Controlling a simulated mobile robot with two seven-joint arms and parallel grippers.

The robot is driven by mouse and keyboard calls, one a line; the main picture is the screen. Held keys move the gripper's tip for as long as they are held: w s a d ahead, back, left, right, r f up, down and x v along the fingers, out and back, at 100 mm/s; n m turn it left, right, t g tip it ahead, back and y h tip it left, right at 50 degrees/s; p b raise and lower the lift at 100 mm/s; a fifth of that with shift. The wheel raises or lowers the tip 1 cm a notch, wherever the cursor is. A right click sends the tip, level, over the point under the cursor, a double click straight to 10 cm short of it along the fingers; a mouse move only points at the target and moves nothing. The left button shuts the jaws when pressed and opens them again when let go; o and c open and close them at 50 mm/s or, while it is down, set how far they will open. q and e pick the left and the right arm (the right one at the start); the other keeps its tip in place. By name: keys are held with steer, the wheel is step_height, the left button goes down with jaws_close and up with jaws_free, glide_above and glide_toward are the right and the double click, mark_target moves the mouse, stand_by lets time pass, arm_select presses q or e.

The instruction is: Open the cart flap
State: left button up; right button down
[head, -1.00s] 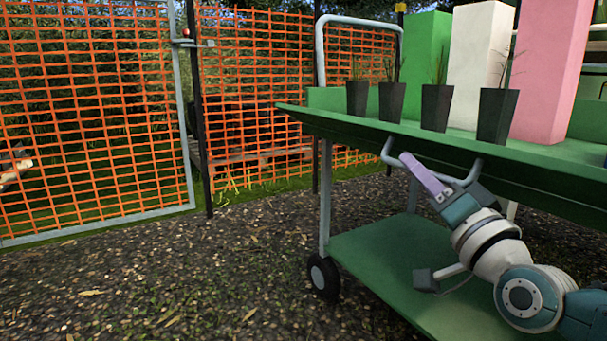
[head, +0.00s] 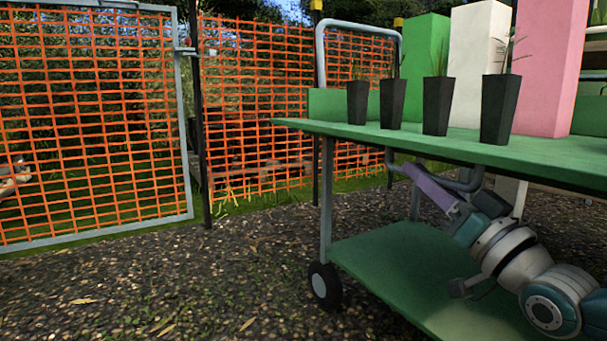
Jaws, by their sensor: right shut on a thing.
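The cart flap (head: 370,138) is the green panel along the near long side of the cart. It lies about level with the cart top, its thin outer edge towards me. A grey bar handle (head: 468,183) shows under the flap. My right gripper (head: 412,171), with a purple finger, is shut on this handle from below. The flap partly hides the handle, and the far finger is hidden. My left gripper is not in view.
Several dark plant pots (head: 437,106) stand along the cart top, with green, white (head: 478,65) and pink blocks behind. A lower green shelf (head: 385,265) and wheel (head: 324,285) are below. An orange mesh fence (head: 90,120) stands left; the gravel between is clear.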

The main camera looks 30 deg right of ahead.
steer(key=shift+r, duration=0.1)
steer(key=c, duration=0.9)
jaws_free()
steer(key=shift+s, duration=0.25)
steer(key=p+v, duration=0.3)
steer(key=v, duration=0.6)
steer(key=shift+s+f, duration=0.2)
